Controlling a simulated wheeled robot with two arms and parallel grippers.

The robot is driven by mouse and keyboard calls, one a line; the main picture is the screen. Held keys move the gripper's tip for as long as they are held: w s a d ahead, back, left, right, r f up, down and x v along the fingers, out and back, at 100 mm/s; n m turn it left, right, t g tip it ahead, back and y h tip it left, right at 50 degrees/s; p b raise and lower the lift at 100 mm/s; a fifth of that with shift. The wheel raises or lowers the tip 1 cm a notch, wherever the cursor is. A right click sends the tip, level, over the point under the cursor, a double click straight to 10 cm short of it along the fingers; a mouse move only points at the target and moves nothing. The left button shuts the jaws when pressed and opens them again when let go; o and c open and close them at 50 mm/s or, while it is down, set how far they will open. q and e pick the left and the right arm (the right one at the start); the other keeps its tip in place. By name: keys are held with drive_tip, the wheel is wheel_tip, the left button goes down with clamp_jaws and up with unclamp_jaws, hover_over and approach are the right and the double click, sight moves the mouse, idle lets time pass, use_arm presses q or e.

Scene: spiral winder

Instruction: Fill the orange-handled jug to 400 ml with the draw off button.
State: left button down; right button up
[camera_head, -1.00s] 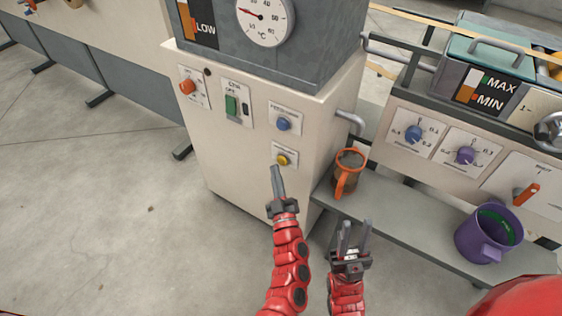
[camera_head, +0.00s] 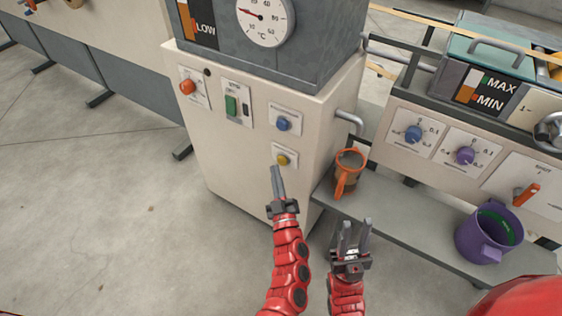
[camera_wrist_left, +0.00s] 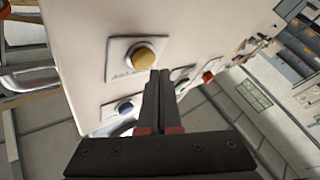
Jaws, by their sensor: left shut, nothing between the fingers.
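The orange-handled jug (camera_head: 349,172) stands on the grey shelf under the spout (camera_head: 352,122) of the cream machine, its handle toward me. Its contents level cannot be read. A yellow button (camera_head: 283,159) sits on a small plate low on the machine's front; its label is too small to read. It also shows in the left wrist view (camera_wrist_left: 145,58). My left gripper (camera_head: 276,171) is shut and empty, its tips just below the yellow button and seemingly apart from it. My right gripper (camera_head: 355,232) is open and empty, below the jug in the head view.
A blue button (camera_head: 283,124), a green switch (camera_head: 231,105) and an orange knob (camera_head: 188,87) are on the same front. A purple jug (camera_head: 488,236) stands on the shelf (camera_head: 408,219) at right. Floor at left is clear.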

use_arm(q)
drive_tip(key=shift+w, duration=0.1)
idle(0.7)
drive_tip(key=shift+w+d, duration=0.25)
drive_tip(key=shift+w+d, duration=0.25)
drive_tip(key=shift+w, duration=0.1)
idle(2.5)
drive_tip(key=shift+s+a, duration=0.1)
drive_tip(key=shift+s, duration=0.05)
drive_tip(key=shift+s+a+p, duration=0.3)
drive_tip(key=shift+s+a, duration=0.1)
drive_tip(key=shift+s, duration=0.15)
drive_tip(key=shift+s, duration=0.1)
idle(0.3)
drive_tip(key=shift+s+a+p, duration=0.4)
drive_tip(key=shift+s+a, duration=0.35)
drive_tip(key=shift+s, duration=0.2)
drive_tip(key=shift+s+a+p, duration=0.4)
drive_tip(key=shift+s+a, duration=0.3)
drive_tip(key=shift+s, duration=0.25)
